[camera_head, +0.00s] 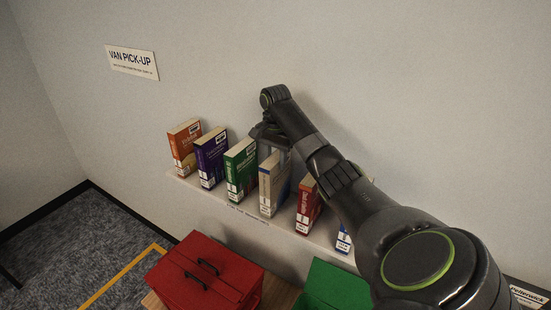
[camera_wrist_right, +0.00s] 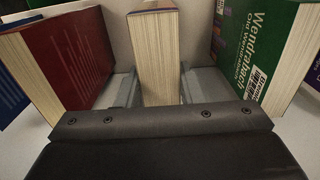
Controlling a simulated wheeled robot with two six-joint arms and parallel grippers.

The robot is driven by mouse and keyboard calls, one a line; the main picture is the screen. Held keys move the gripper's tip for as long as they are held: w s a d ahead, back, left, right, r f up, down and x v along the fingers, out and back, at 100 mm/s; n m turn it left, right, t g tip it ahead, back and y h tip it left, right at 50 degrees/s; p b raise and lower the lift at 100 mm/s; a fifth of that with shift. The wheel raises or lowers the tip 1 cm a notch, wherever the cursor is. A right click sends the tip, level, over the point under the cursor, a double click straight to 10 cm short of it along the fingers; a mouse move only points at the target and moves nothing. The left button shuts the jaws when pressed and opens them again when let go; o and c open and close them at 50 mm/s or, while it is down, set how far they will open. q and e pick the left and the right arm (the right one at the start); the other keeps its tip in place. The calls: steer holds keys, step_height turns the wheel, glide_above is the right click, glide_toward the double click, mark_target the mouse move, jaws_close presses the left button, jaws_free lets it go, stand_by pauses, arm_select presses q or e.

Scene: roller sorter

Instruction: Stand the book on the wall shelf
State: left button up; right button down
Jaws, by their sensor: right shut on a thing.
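The book (camera_head: 267,190), with a pale spine and blue cover, stands upright on the wall shelf (camera_head: 288,227), between a green book (camera_head: 240,170) and a red book (camera_head: 308,205). My right gripper (camera_head: 272,142) reaches over it from above and behind and is shut on it. In the right wrist view the book (camera_wrist_right: 155,58) shows its page edges between my two fingers (camera_wrist_right: 155,92). Whether its base bears fully on the shelf is hard to tell. My left gripper is not in view.
An orange book (camera_head: 184,148) and a purple book (camera_head: 210,158) stand further left on the shelf. A blue-and-white book (camera_head: 343,240) is partly hidden by my arm. Below are a red box (camera_head: 205,275) and a green box (camera_head: 335,286). Gaps beside the held book are narrow.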

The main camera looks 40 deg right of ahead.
steer(key=shift+f, duration=0.15)
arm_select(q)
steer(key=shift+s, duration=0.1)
arm_select(e)
steer(key=c, duration=0.9)
jaws_free()
